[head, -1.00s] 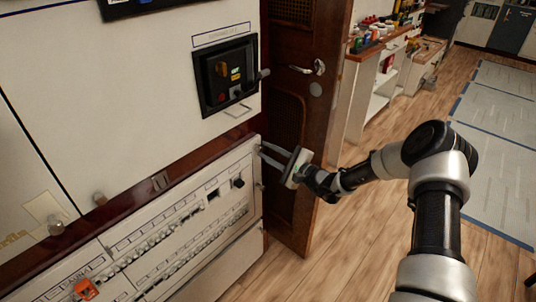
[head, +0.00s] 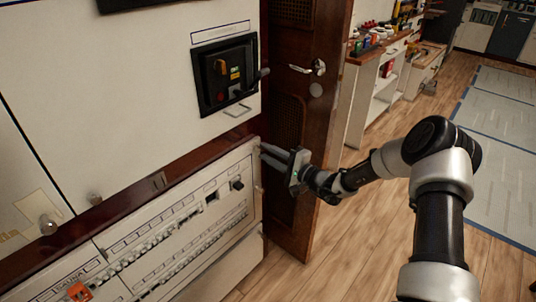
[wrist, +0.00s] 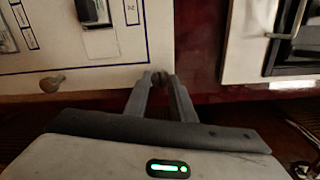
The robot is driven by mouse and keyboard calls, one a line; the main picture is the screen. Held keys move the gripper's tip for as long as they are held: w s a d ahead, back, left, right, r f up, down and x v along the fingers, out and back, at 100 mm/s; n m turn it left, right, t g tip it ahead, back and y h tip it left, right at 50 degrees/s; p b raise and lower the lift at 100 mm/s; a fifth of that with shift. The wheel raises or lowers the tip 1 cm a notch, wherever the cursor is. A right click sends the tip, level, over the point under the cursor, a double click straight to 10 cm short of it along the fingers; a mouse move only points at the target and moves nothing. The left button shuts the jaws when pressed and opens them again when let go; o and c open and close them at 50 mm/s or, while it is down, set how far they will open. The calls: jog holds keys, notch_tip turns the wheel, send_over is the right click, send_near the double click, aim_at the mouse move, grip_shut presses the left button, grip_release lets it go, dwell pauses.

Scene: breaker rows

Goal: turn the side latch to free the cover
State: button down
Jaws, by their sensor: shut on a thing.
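The cover is the pale lower panel with rows of breakers (head: 165,232) in the head view; part of its face, with a dark-blue border line, shows in the wrist view (wrist: 95,62). My gripper (head: 264,152) is at the cover's upper right edge, its fingers pointing left. In the wrist view my gripper (wrist: 160,77) has its fingertips close together on a small dark side latch (wrist: 159,76) at the panel edge. The fingertips hide most of that latch, so its angle cannot be told. A second, rounded latch (wrist: 52,83) sits apart on the same edge.
Above is a cabinet with a dark switch unit (head: 226,75) and a protruding handle. A brown wooden door (head: 300,120) stands just behind my gripper. Open wooden floor (head: 360,240) lies to the right. An orange piece (head: 79,292) is on the panel at lower left.

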jog(key=c, duration=1.5)
grip_release()
jog(key=p+v, duration=0.2)
jog(key=v, duration=1.5)
jog(key=shift+s+d, duration=0.15)
jog(key=shift+d, duration=0.05)
